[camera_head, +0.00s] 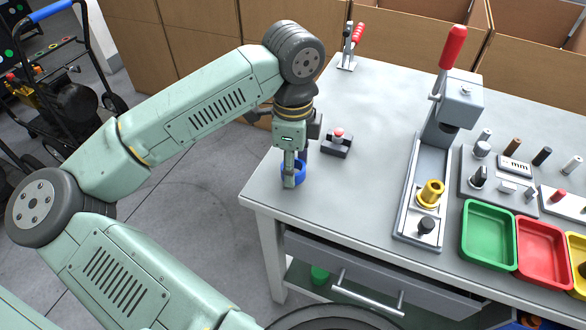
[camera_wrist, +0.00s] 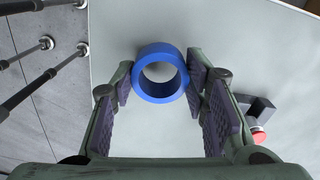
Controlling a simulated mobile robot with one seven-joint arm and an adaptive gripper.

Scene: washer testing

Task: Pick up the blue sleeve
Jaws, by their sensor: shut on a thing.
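The blue sleeve (camera_head: 299,171) is a short, thick ring near the left corner of the grey workbench (camera_head: 375,95). In the wrist view the blue sleeve (camera_wrist: 160,97) stands with its hole facing the camera, between the two padded fingers. My gripper (camera_head: 294,178) points down at it, with one finger in front of the ring in the head view. In the wrist view my gripper (camera_wrist: 160,88) is shut on the sleeve, a fingertip at each side. I cannot tell whether the sleeve touches the bench top.
A small dark block with a red button (camera_head: 338,137) stands just right of the sleeve. A lever press (camera_head: 440,130) holding a gold bushing (camera_head: 431,192) stands further right. Green (camera_head: 488,235) and red (camera_head: 541,252) trays lie near the right front. Bench between is clear.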

